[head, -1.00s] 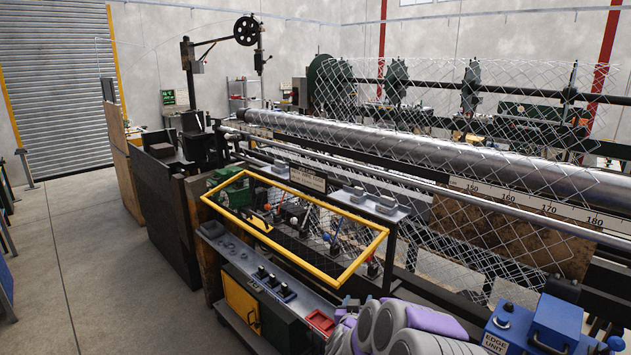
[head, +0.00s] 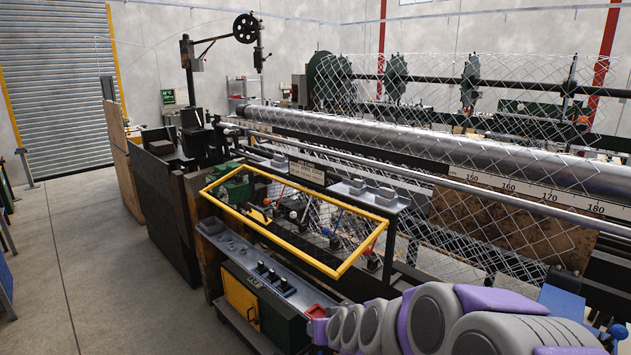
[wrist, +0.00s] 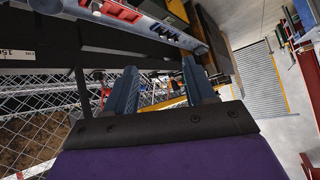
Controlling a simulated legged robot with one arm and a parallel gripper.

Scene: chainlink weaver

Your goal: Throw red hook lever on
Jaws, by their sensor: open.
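Several levers with coloured knobs stand behind a yellow-framed guard (head: 262,237) in the head view. I cannot tell which is the red hook lever; hook shapes are too small to make out. My gripper (wrist: 160,88) is open and empty in the wrist view, its two blue-grey fingers apart. Part of the yellow bar (wrist: 176,101) shows beyond and between them. In the head view my arm reaches in from the lower right, and its fingertips are hidden.
A control console (head: 262,275) with black switches and a yellow door (head: 240,299) stands below the guard. Chain-link mesh (head: 480,235) and a long steel roller (head: 400,150) lie behind and right. Open concrete floor (head: 80,250) is at the left.

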